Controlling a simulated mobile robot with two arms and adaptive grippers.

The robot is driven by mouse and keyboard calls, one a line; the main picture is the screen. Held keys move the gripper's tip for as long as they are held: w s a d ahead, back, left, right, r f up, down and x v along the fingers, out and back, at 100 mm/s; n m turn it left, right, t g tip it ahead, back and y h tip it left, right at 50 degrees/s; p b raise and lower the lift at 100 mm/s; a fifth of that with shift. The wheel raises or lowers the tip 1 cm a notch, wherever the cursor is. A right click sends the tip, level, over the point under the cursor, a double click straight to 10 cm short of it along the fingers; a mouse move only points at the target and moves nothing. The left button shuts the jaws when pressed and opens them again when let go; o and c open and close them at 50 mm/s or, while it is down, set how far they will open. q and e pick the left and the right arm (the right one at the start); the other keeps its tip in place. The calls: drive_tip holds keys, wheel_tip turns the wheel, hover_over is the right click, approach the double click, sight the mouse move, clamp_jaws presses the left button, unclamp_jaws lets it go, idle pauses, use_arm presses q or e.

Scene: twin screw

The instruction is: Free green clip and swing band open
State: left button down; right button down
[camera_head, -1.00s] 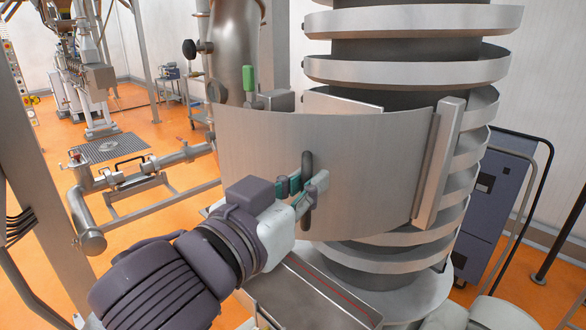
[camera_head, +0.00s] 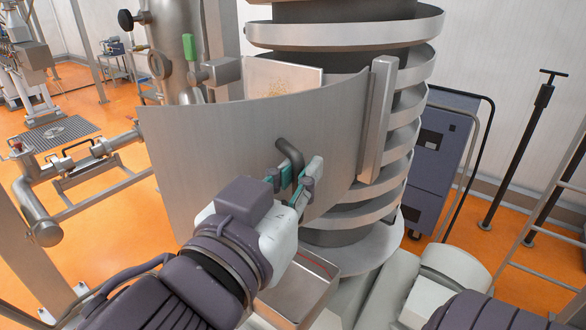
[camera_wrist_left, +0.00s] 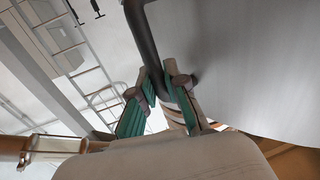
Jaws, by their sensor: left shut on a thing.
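The wide curved metal band (camera_head: 225,140) stands out from the ringed column (camera_head: 345,225), with a gap visible behind its upper edge. An upright metal bar (camera_head: 378,120) runs along its right side. The green clip (camera_head: 189,48) stands upright at upper left, beside a metal block behind the band; whether it touches the band I cannot tell. My left gripper (camera_head: 292,178), with green finger pads, is shut on the dark bar handle (camera_head: 287,150) on the band. In the left wrist view the handle (camera_wrist_left: 142,35) passes between the pads. My right gripper's fingers are not in view.
A pale panel (camera_head: 285,72) with brownish specks shows behind the band. A vertical steel pipe (camera_head: 176,60) stands at left, above low piping (camera_head: 75,165). A dark cabinet (camera_head: 432,160) is at right.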

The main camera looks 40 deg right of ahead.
use_arm(q)
drive_tip(key=c, duration=1.2)
unclamp_jaws()
drive_tip(key=shift+a, duration=0.1)
drive_tip(key=v, duration=0.7)
drive_tip(key=shift+s+a, duration=0.1)
drive_tip(key=shift+a, duration=0.05)
